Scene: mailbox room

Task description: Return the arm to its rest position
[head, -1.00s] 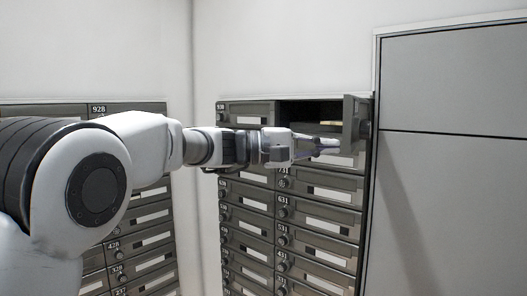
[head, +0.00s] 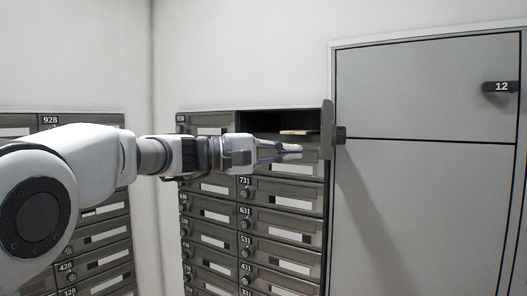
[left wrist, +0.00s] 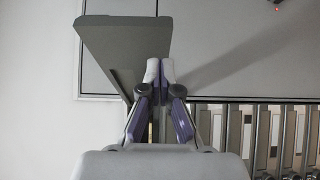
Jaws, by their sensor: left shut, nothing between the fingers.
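My left arm reaches in from the left in the head view. My left gripper (head: 296,151) is shut and empty, in front of the mailbox bank (head: 210,215), just below the open top compartment (head: 270,123). In the left wrist view the closed fingertips (left wrist: 159,66) show close together. The open mailbox door (head: 328,130) stands swung out at the right of the compartment, and it also shows in the left wrist view (left wrist: 122,48). The gripper appears apart from the door. My right gripper is not in view.
A light, flat item (head: 297,132) lies inside the open compartment. A large grey cabinet (head: 425,90) with a tag reading 12 stands at the right. More mailboxes (head: 100,235) line the left wall. White wall fills the space above.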

